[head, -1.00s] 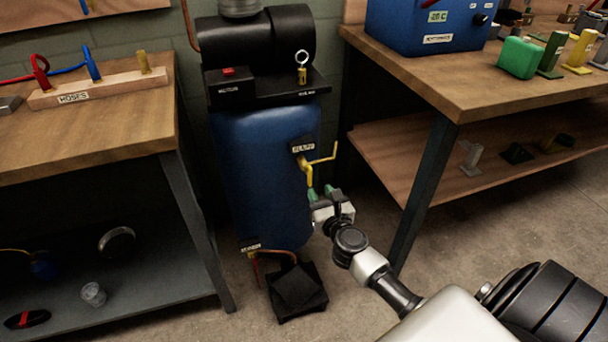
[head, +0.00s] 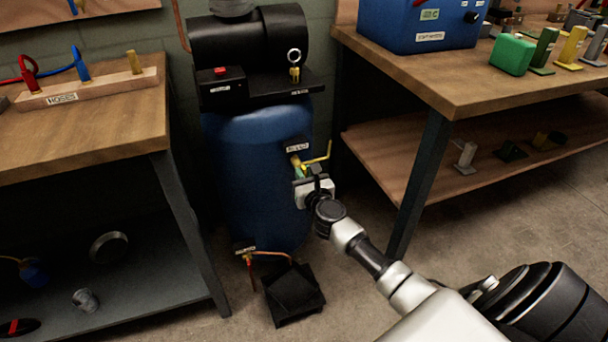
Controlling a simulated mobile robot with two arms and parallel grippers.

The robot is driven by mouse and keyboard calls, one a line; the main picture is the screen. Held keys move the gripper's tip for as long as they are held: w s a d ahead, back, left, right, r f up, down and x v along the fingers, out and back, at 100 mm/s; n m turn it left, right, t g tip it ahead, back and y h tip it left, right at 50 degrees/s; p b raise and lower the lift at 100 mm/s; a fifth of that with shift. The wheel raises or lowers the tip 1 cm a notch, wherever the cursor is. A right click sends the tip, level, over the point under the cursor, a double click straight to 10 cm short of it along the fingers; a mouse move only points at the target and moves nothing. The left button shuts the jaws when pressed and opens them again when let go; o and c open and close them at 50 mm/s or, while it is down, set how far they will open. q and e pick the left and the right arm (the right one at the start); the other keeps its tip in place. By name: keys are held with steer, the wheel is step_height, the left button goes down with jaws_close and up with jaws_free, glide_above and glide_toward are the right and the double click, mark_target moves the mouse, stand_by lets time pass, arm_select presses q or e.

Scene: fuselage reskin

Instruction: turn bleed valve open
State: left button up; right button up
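The yellow valve (head: 319,159) sits on the right side of the blue compressor tank (head: 245,190), under a small black label plate (head: 297,147) whose words are too small to read surely. Its bent lever sticks out to the right and turns up at the end. My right gripper (head: 300,174) is at the valve, just below the lever. A green fingertip shows close by the valve's yellow body, which it partly hides. I cannot tell whether the fingers touch the valve or how far apart they are. My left gripper is not in view.
A lower red-handled valve (head: 249,262) with a copper pipe sits at the tank's foot, beside a black block (head: 294,294) on the floor. Workbenches stand left (head: 95,125) and right (head: 500,82). The right bench's leg (head: 418,185) is near my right arm.

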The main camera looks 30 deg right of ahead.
jaws_close()
